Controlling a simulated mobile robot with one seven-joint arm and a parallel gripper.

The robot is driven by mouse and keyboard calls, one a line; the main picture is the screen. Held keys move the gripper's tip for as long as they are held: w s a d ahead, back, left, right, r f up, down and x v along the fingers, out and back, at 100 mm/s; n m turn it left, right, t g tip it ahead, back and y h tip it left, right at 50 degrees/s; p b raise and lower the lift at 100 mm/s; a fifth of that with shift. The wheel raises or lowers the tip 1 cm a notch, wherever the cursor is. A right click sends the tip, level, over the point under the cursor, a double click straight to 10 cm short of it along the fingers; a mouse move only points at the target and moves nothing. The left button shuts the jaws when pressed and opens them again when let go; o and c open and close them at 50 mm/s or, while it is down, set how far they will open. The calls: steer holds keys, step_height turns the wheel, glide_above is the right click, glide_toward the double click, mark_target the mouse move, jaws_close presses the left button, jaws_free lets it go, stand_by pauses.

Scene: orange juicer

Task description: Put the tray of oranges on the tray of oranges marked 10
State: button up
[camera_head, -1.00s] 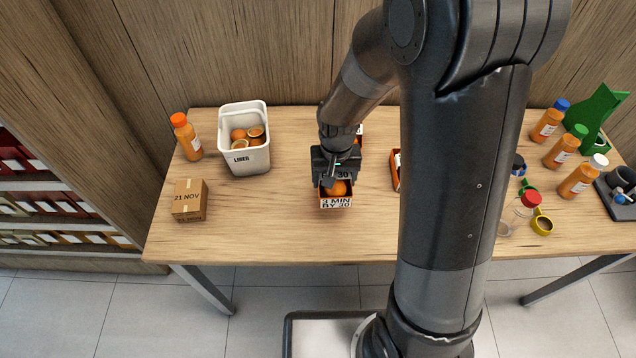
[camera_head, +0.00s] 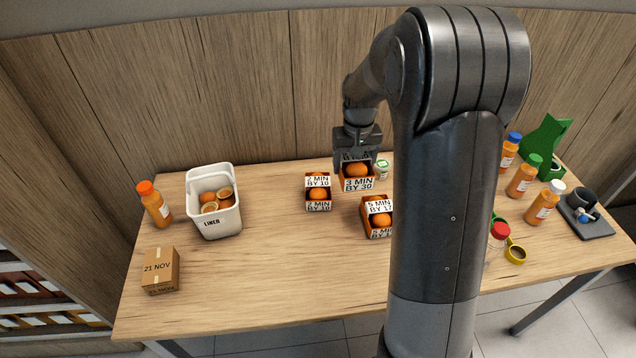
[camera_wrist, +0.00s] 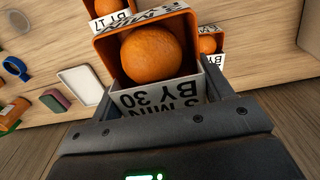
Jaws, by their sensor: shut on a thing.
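My gripper (camera_head: 357,158) is shut on the orange tray labelled "3 MIN BY 30" (camera_head: 357,184), which holds an orange. It appears lifted above the back of the table. In the wrist view the held tray (camera_wrist: 185,92) sits between the fingers (camera_wrist: 175,105), its orange facing the camera. The tray labelled "2 MIN BY 10" (camera_head: 318,206) stands on the table just left of the held tray, with an orange inside. A tray labelled "5 MIN BY 17" (camera_head: 379,207) stands in front and to the right, partly close to my arm.
A white bin of orange halves (camera_head: 226,222), a juice bottle (camera_head: 153,205) and a box marked "21 NOV" (camera_head: 160,270) stand left. Bottles (camera_head: 524,177), a green stand (camera_head: 545,146) and a yellow cup (camera_head: 515,252) are right. The front middle of the table (camera_head: 270,275) is clear. My arm hides part of the table.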

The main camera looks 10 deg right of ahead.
steer(key=shift+w+d+r, duration=0.3)
steer(key=shift+w+d, duration=0.15)
steer(key=shift+w, duration=0.2)
steer(key=shift+w+d+r, duration=0.3)
steer(key=shift+w+d, duration=0.15)
steer(key=shift+w, duration=0.45)
glide_above(318, 181)
step_height(318, 181, down, 7)
steer(key=shift+r, duration=0.2)
steer(key=shift+f, duration=2.05)
steer(key=o, duration=1.1)
steer(key=shift+f, duration=0.15)
